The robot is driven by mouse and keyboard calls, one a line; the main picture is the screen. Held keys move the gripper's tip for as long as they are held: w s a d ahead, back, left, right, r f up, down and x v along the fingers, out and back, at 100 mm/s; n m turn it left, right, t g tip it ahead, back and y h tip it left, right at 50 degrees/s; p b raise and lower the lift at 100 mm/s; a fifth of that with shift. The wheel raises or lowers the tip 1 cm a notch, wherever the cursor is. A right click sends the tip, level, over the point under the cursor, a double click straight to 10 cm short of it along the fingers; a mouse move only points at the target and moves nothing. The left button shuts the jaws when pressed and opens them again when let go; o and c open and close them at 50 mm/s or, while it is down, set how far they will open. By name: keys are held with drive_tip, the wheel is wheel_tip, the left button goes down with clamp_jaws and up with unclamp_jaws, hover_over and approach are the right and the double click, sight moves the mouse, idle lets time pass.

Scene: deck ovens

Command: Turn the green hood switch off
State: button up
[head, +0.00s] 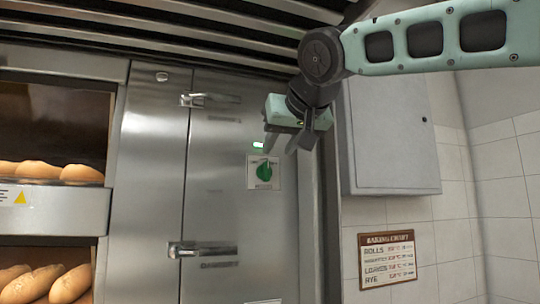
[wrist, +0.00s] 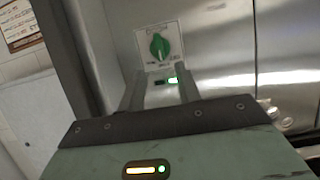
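The green hood switch (head: 264,172) is a rotary knob on a white square plate on the steel door panel. Its pointed grip stands close to upright, slightly tilted; the plate's lettering is too small to read. A small green light (head: 257,145) glows just above the plate. In the wrist view the green switch (wrist: 159,46) lies beyond the fingertips, near the top centre, with the lit green light (wrist: 173,79) seen between the fingers. My gripper (head: 284,146) is in front of the panel, above and right of the switch. Its two fingers (wrist: 160,88) are apart and empty.
A grey wall cabinet (head: 388,135) hangs to the right, behind my arm. A baking chart (head: 387,259) is below it. Door handles (head: 205,249) stick out from the steel panel. Oven decks with loaves (head: 40,171) are at the left. A slatted hood (head: 200,22) is overhead.

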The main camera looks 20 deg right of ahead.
sight(268, 166)
drive_tip(key=p+x, duration=0.2)
drive_tip(key=x, duration=0.5)
drive_tip(key=shift+f, duration=0.1)
clamp_jaws()
